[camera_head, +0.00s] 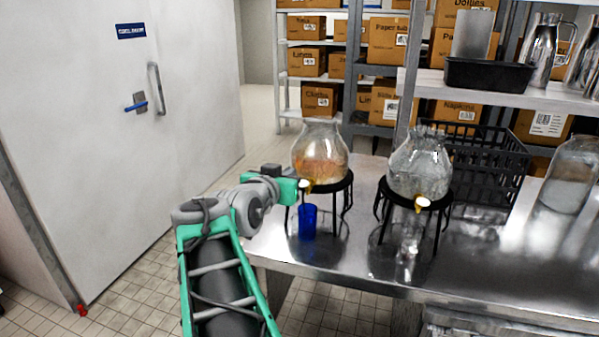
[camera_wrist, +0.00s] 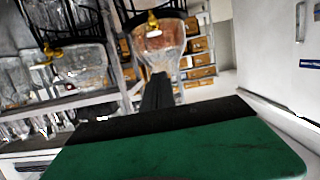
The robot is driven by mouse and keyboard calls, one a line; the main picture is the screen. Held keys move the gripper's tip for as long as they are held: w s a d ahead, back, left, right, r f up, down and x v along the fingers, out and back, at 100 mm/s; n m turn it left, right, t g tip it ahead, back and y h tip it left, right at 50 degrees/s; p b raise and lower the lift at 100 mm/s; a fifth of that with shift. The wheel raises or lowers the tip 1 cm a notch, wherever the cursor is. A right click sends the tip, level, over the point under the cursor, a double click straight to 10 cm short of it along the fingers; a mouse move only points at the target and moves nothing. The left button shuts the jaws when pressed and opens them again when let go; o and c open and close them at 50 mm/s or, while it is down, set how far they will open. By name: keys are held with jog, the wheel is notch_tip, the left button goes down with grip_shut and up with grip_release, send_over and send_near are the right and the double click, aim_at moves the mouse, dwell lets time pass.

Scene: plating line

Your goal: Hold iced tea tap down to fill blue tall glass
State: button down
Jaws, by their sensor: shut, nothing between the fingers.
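The iced tea dispenser (camera_head: 320,158) is a glass jar with amber liquid on a black stand at the table's left end. Its gold tap (camera_head: 308,188) faces the front. The blue tall glass (camera_head: 307,222) stands upright on the table under the tap. My gripper (camera_head: 301,184) is at the tap from the left, shut and empty. In the wrist view, which is upside down, my shut fingers (camera_wrist: 158,80) point toward the dispenser (camera_wrist: 162,42) and its tap (camera_wrist: 152,20). I cannot tell whether they touch the tap. The liquid level in the glass is hidden.
A second dispenser with clear contents (camera_head: 420,168) stands to the right on its own black stand, with a clear glass (camera_head: 409,240) under its tap. A black crate (camera_head: 487,165) is behind it. A large glass jar (camera_head: 570,178) stands at the right. The table's front is clear.

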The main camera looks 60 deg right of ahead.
jog(key=shift+f, duration=0.1)
jog(key=p, duration=0.3)
send_over(305, 185)
jog(key=a, duration=0.2)
notch_tip(305, 185, down, 2)
jog(key=f, duration=0.2)
jog(key=w+f+p, duration=0.1)
jog(key=f, duration=0.1)
jog(key=shift+d+f, duration=0.15)
jog(key=shift+f, duration=0.1)
jog(key=shift+s+f+b, duration=0.1)
jog(key=shift+f+b, duration=0.1)
jog(key=shift+b, duration=0.15)
